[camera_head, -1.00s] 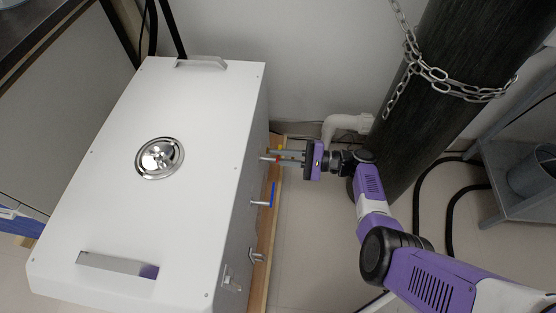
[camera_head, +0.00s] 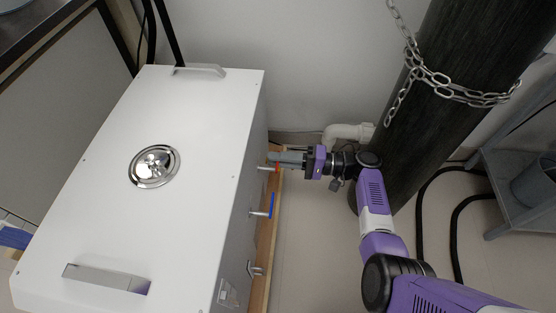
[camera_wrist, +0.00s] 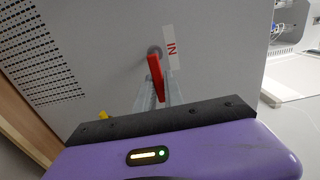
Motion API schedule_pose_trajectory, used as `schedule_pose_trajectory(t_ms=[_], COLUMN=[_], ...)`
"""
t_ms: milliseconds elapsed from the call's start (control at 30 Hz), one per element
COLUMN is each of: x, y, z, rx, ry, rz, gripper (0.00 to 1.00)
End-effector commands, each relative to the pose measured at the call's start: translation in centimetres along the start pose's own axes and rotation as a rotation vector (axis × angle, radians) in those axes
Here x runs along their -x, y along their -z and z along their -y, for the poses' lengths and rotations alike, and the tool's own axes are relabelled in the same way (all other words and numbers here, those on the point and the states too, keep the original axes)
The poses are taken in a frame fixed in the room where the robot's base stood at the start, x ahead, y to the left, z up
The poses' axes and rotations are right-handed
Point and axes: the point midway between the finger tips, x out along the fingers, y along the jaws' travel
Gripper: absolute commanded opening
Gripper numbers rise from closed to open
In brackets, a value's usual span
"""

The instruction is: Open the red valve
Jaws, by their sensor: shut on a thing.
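The red valve handle (camera_wrist: 155,77) sticks out of the side panel of the white distiller (camera_head: 205,100), beside a label reading "IN" in the wrist view. My gripper (camera_head: 273,157) reaches in from the right, against the panel side. In the wrist view my gripper (camera_wrist: 160,93) has its grey fingers on either side of the red handle, shut on it. The fingers hide part of the handle.
A blue-handled valve (camera_head: 271,205) and a bare metal tap (camera_head: 256,269) are lower on the same side. A yellow part (camera_wrist: 103,115) shows left of my fingers. A dark cylinder (camera_head: 440,90) with a chain stands at the right. Floor is clear below my arm.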

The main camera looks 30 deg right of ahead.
Motion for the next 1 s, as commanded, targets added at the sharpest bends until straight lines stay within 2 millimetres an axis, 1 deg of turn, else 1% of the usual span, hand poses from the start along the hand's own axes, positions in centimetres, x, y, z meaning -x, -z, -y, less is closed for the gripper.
schedule_pose_trajectory(t_ms=[533, 567, 600, 667, 1000], x=[0.13, 0.13, 0.12, 0.1, 0.03], y=[-0.08, -0.08, -0.07, -0.06, -0.03], z=[-0.05, -0.05, -0.05, -0.03, 0.26], rx=[0.023, 0.023, 0.023, 0.023, 0.023], ry=[-0.001, -0.001, -0.001, -0.001, 0.0], rz=[0.0, 0.0, -0.001, 0.0, 0.0], gripper=[0.0, 0.17, 0.24, 0.35, 0.35])
